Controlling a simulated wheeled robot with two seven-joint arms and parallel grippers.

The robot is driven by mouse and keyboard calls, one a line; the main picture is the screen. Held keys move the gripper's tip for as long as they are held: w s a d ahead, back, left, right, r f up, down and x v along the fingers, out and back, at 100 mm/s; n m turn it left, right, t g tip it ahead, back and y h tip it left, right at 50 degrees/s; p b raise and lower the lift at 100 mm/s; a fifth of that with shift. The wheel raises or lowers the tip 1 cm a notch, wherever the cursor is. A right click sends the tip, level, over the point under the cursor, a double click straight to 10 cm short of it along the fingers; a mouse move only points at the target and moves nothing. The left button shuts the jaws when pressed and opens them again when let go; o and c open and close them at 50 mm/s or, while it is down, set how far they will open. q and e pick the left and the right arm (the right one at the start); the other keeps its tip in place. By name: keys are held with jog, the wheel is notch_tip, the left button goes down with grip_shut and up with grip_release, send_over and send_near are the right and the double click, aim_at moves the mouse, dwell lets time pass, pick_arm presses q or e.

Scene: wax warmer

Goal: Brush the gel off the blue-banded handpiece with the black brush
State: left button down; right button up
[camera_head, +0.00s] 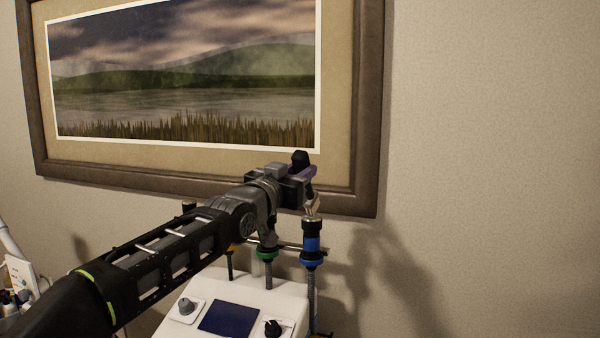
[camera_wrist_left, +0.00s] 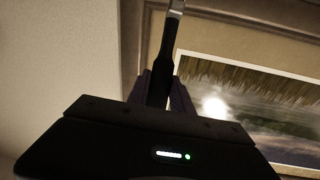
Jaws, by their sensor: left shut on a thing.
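My left gripper (camera_head: 308,178) is shut on the black brush (camera_head: 300,158), just above the blue-banded handpiece (camera_head: 312,244). In the wrist view, the brush (camera_wrist_left: 161,75) stands between the fingers (camera_wrist_left: 160,92), with its metal ferrule at the top edge. Gel is too small to make out. My right gripper is out of view.
A white machine (camera_head: 255,292) with a dark screen and knobs stands below. A green-banded handpiece (camera_head: 267,256) hangs left of the blue one on a bar. A framed picture (camera_head: 365,120) is on the wall behind. The space at right is free.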

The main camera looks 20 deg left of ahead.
pick_arm(q)
jog(key=shift+s+a, duration=0.15)
jog(key=shift+s, duration=0.5)
jog(key=shift+s+b, duration=0.35)
jog(key=shift+s, duration=0.15)
jog(key=shift+f, duration=0.15)
jog(key=shift+w, duration=0.2)
jog(key=shift+w+r, duration=0.1)
jog(key=shift+r, duration=0.1)
dwell(0.6)
